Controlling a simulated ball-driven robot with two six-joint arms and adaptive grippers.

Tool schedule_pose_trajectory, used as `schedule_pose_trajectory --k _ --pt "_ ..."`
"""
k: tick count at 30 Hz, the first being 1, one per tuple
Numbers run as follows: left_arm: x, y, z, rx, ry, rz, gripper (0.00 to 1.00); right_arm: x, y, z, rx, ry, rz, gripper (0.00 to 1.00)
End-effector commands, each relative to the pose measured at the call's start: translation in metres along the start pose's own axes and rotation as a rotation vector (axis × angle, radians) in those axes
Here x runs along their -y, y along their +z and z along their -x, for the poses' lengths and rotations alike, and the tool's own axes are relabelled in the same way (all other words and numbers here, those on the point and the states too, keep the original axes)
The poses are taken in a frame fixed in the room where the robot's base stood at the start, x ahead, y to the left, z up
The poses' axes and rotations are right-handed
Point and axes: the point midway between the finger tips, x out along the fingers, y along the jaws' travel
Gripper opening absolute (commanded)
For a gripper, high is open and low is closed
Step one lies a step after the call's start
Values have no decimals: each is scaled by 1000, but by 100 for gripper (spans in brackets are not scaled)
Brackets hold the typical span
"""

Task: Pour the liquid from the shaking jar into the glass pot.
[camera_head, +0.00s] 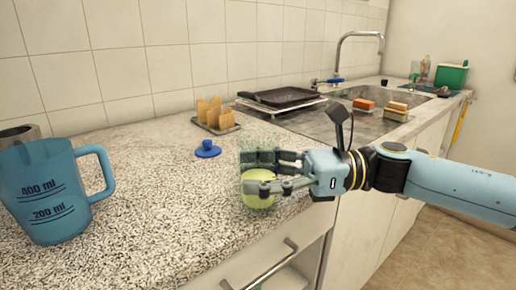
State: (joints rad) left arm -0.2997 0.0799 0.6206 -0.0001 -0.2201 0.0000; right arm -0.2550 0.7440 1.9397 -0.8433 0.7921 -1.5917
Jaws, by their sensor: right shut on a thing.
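My right gripper (252,172) is shut around a rounded, see-through vessel with pale yellow-green contents (258,200), which I take to be the shaking jar. It is near the front edge of the counter, and the fingers hide its middle. I cannot tell whether its base touches the counter. A faint greenish see-through shape (260,146) shows just above and behind the fingers; I cannot tell whether it is the jar's upper part or the glass pot. No other glass pot shows clearly. My left gripper is not in view.
A blue measuring jug (42,195) stands at the left, with a metal vessel (20,134) behind it. A blue lid-like piece (207,149) lies on the counter (150,190). A rack with wooden pieces (214,116), a black pan (282,96) and the sink are farther back.

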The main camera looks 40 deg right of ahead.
Motion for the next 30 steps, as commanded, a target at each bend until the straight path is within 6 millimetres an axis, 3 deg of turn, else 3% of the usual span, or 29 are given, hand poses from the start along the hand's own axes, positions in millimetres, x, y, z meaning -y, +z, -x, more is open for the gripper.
schedule_pose_trajectory --k 30 --pt "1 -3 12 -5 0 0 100 21 10 2 53 -1 -465 10"
